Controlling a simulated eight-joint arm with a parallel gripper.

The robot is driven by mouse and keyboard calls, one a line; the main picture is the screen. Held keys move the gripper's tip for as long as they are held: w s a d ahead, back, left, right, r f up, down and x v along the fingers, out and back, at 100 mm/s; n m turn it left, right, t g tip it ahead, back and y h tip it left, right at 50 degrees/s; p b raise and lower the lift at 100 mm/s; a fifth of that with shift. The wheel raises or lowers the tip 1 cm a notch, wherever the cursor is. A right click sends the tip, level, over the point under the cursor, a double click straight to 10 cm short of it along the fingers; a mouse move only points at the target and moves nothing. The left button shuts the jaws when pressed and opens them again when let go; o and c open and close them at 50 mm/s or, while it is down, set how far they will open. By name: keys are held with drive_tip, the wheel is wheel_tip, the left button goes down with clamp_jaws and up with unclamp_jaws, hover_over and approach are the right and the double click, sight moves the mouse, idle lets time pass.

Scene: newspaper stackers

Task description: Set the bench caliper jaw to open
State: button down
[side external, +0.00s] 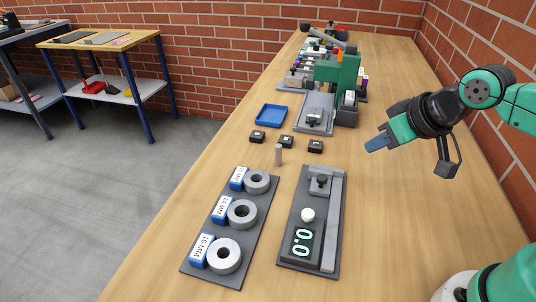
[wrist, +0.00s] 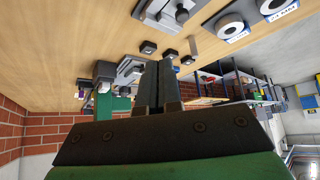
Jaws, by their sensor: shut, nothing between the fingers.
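The bench caliper is a dark plate (side external: 288,254) with a grey rail along its right side, in the side external view. Its display (side external: 302,243) reads 0.0, with a white round knob (side external: 308,215) just behind it. A grey jaw block with a black knob (side external: 320,182) sits at the far end; I cannot tell the jaw gap. Part of the caliper (wrist: 160,14) shows at the top of the wrist view. My gripper (side external: 373,145) is shut and empty, above the bench, right of and behind the caliper. Its fingers (wrist: 160,83) are together in the wrist view.
A plate with several ring gauges (side external: 242,213) and blue labels lies left of the caliper. A small grey pin (side external: 278,155) stands behind it, near black blocks (side external: 287,141). A blue tray (side external: 272,115) and green press (side external: 338,75) stand farther back. The bench right of the caliper is clear.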

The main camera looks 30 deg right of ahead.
sight(323, 177)
drive_tip(key=c, duration=1)
unclamp_jaws()
drive_tip(key=o, duration=0.3)
drive_tip(key=shift+w+a+r+g, duration=0.1)
drive_tip(key=shift+w+g, duration=0.15)
drive_tip(key=shift+g, duration=0.05)
drive_tip(key=shift+o, duration=0.5)
drive_tip(key=w+m+g, duration=0.1)
drive_tip(key=w+a+m+g, duration=0.1)
drive_tip(key=w+m, duration=0.1)
drive_tip(key=shift+a+f+g, duration=0.2)
drive_tip(key=shift+f+g, duration=0.1)
drive_tip(key=shift+g, duration=0.1)
drive_tip(key=w+f+m+g, duration=0.1)
drive_tip(key=w+a+f+m+g, duration=0.2)
drive_tip(key=shift+f, duration=0.3)
drive_tip(key=shift+w+f+m+g, duration=0.2)
drive_tip(key=shift+f+m+g, duration=0.2)
drive_tip(key=shift+f, duration=2.75)
clamp_jaws()
